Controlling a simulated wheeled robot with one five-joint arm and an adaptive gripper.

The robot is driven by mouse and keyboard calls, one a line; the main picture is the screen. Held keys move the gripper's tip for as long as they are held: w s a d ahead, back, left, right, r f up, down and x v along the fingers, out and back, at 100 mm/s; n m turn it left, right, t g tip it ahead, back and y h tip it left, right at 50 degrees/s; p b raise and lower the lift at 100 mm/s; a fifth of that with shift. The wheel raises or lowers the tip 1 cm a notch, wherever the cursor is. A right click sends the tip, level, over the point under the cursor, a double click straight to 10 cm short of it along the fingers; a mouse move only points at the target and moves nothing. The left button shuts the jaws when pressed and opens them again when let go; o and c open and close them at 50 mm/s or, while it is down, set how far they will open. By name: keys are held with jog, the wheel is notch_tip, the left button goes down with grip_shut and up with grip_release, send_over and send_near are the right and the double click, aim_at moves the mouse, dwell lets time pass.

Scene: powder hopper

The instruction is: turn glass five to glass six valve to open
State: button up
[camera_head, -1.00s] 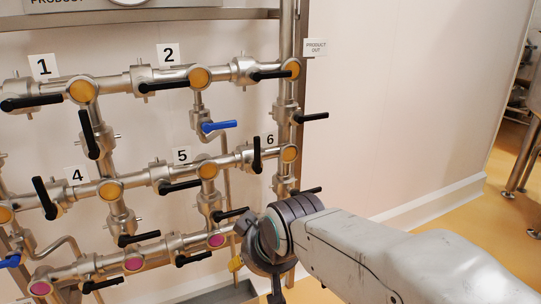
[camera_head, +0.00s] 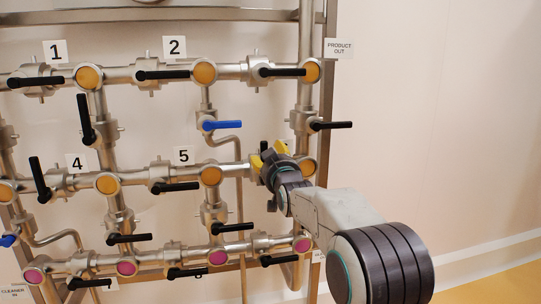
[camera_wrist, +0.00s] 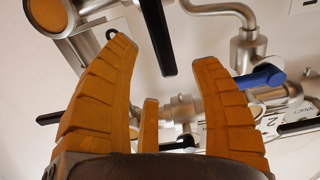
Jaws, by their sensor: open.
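The orange glass five (camera_head: 211,176) sits on the middle pipe beside the label 5 (camera_head: 183,156). Glass six (camera_head: 308,168) is at that pipe's right end, partly behind my gripper. The valve between them is mostly hidden by my gripper in the head view; a bit of its black handle (camera_head: 263,146) shows, upright. In the wrist view a black handle (camera_wrist: 157,38) comes down from the top edge, its end between my fingertips. My gripper (camera_head: 268,153) is at this valve, its yellow fingers (camera_wrist: 163,56) spread apart. I cannot tell whether they touch the handle.
A blue handle (camera_head: 222,125) is above and left of my gripper; it also shows in the wrist view (camera_wrist: 260,77). Other black handles stick out close by, one at the right upright (camera_head: 330,125). The wall to the right is clear.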

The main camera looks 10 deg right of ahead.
jog(key=shift+w+p, duration=0.7)
jog(key=shift+w, duration=2.3)
jog(key=shift+o, duration=0.3)
grip_shut()
